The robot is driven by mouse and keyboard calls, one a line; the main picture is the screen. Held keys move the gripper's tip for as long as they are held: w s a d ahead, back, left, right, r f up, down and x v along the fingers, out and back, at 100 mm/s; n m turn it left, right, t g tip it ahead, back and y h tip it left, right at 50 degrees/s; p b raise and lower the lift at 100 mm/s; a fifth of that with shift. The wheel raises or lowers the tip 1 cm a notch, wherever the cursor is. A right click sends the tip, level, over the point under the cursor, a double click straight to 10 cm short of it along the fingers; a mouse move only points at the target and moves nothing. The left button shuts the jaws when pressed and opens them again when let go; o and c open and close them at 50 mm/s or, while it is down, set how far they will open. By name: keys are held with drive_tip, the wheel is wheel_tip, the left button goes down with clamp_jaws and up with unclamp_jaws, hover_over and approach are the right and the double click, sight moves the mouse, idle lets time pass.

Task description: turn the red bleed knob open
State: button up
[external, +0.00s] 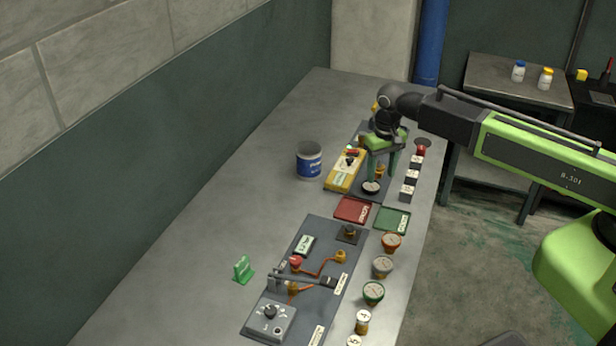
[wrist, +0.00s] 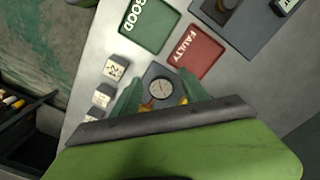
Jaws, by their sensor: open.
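A red knob (external: 296,261) sits on the dark front panel (external: 318,232), beside orange-red piping; it may be the bleed knob, but I read no label. Another red round top (external: 422,146) shows at the back right. My gripper (external: 379,176) is away from both, pointing down over the back panel, with its green fingers apart. A round pale-faced gauge (external: 371,187) is just below the fingertips. In the wrist view, the gauge (wrist: 161,89) shows between the open fingers of my gripper (wrist: 160,92). Whether they touch it I cannot tell. No red knob shows clearly there.
A red tray (external: 352,209) and a green tray (external: 391,220) lie between the panels. A blue-white can (external: 309,160) and yellow box (external: 345,171) stand nearby. Several gauges and small jars line the right edge. The bench (external: 190,255) is bare at left.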

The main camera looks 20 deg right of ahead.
drive_tip(key=s+a+r+p, duration=0.3)
drive_tip(key=a+r, duration=0.1)
drive_tip(key=a, duration=0.6)
drive_tip(key=s+a+r+p, duration=0.2)
drive_tip(key=a+r, duration=0.2)
drive_tip(key=a, duration=0.6)
drive_tip(key=p, duration=0.3)
approach(296, 260)
wheel_tip(296, 260, down, 9)
drive_tip(key=b, duration=1.7)
drive_tip(key=shift+r+b, duration=0.15)
drive_tip(key=shift+b, duration=0.2)
drive_tip(key=shift+r, duration=0.1)
clamp_jaws()
